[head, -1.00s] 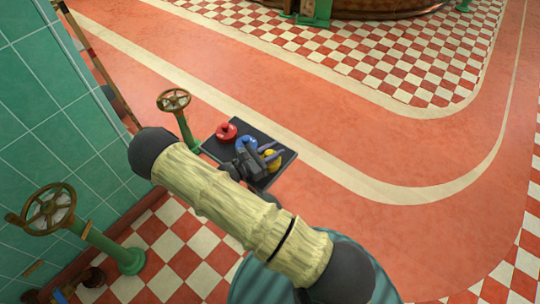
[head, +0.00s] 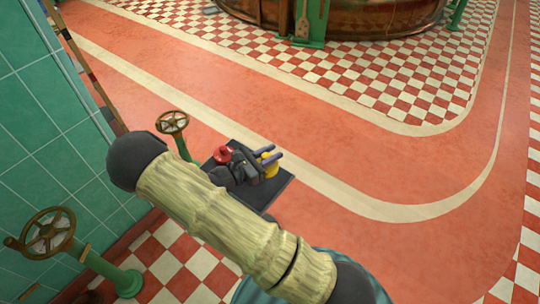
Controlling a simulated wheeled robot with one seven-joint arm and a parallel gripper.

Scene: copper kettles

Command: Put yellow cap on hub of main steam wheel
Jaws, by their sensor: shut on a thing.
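The yellow cap (head: 270,169) shows at the fingers of my gripper (head: 276,153), partly covered by them. My gripper is shut on it, above or at the dark tray (head: 281,186); I cannot tell whether the cap is clear of the tray. Two brass-coloured handwheels stand on green posts at the left: a larger, nearer one (head: 46,235) and a smaller, farther one (head: 173,122). Both hubs look bare. I cannot tell from the picture which is the main steam wheel.
A red cap (head: 222,155) sits on the tray left of my gripper. The blue cap is hidden behind my gripper. A green tiled wall (head: 45,130) bounds the left side. A copper kettle (head: 340,15) stands at the back. The red floor to the right is clear.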

